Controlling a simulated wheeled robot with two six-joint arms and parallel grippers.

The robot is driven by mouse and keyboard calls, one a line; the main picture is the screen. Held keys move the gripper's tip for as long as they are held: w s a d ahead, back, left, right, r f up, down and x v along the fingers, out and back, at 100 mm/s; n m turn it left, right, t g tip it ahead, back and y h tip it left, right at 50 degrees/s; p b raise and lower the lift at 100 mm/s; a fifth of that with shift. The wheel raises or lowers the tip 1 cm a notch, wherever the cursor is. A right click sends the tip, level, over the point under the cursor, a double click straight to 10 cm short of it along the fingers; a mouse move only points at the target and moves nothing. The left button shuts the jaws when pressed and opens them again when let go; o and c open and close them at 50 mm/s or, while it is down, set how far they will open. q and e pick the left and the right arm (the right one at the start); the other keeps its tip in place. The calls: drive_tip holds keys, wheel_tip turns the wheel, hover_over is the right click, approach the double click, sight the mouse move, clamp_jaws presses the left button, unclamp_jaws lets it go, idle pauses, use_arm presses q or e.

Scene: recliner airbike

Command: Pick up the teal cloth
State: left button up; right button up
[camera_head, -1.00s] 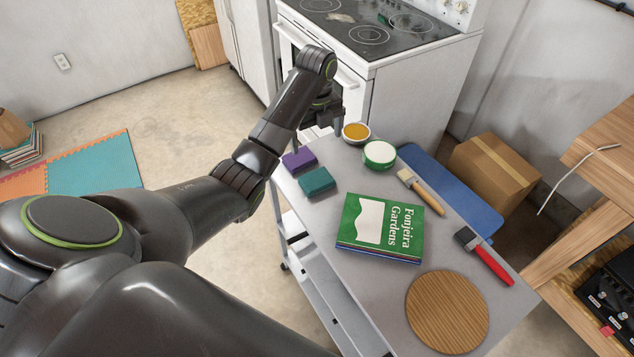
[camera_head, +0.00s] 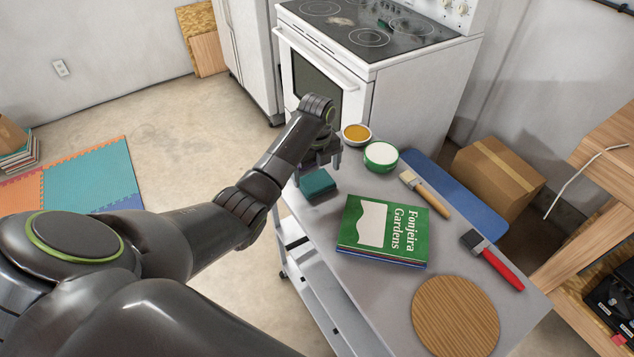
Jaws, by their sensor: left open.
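The teal cloth (camera_head: 317,185) is a small folded block lying near the left edge of the grey cart top (camera_head: 312,222). My left gripper (camera_head: 322,166) is open, pointing down just behind and above the teal cloth. One finger shows clearly; the other is partly hidden. I cannot tell whether the fingers touch the cloth, but nothing is seen held. My right gripper is not in view.
Green books (camera_head: 383,228) lie in front of the cloth. A bowl of orange contents (camera_head: 356,134) and a green-and-white tub (camera_head: 381,157) stand behind. Brushes (camera_head: 425,194) and a round wooden board (camera_head: 455,316) lie to the right. The white stove (camera_head: 420,95) is behind the cart.

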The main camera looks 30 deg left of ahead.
sight(317, 180)
use_arm(q)
wheel_tip(317, 180, down, 4)
drive_tip(key=shift+w+f, duration=0.1)
drive_tip(key=c, duration=0.8)
wheel_tip(317, 180, up, 10)
idle(0.4)
